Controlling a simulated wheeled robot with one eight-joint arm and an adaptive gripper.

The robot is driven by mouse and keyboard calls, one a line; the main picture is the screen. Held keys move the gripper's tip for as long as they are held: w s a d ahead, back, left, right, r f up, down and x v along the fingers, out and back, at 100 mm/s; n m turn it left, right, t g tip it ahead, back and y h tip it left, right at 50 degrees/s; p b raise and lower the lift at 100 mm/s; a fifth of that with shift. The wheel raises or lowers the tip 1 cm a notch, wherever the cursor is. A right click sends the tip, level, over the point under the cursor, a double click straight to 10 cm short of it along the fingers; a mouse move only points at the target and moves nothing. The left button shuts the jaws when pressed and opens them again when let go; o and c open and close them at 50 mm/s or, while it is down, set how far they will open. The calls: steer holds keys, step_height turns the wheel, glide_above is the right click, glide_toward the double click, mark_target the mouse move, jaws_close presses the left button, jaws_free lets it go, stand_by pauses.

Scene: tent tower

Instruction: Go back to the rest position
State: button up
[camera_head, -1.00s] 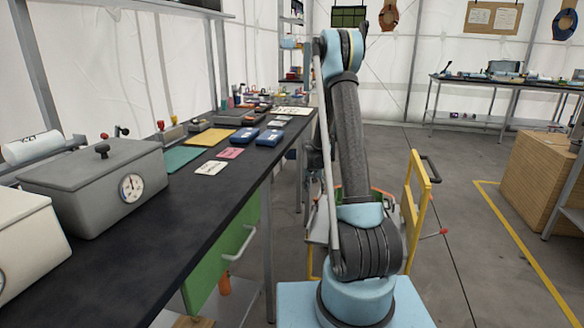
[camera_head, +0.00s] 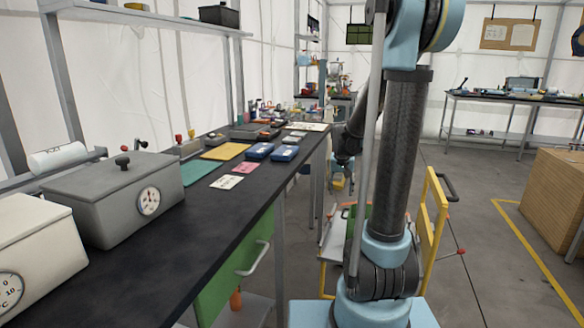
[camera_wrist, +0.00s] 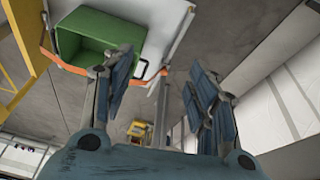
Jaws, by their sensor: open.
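My gripper (camera_wrist: 163,88) shows in the wrist view with its two blue-grey fingers spread wide apart. Nothing is between them. Beyond the fingers is bare grey floor and a cart with a green bin (camera_wrist: 125,32) on it, apart from the fingers. In the head view my arm stands upright at centre right, its top cut off by the frame. A dark lower part of my arm hangs behind it, beside the bench end; the fingertips cannot be made out there.
A long black workbench (camera_head: 165,262) runs along the left, with a grey box with a dial (camera_head: 112,200), blue cases (camera_head: 285,153) and cards on it. The cart's yellow frame (camera_head: 431,230) stands close behind my arm. A wooden crate (camera_head: 556,196) is at right. Floor between is clear.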

steer(key=s+f+n+g+y, duration=0.1)
steer(key=s+f+n, duration=0.1)
steer(key=s, duration=2.9)
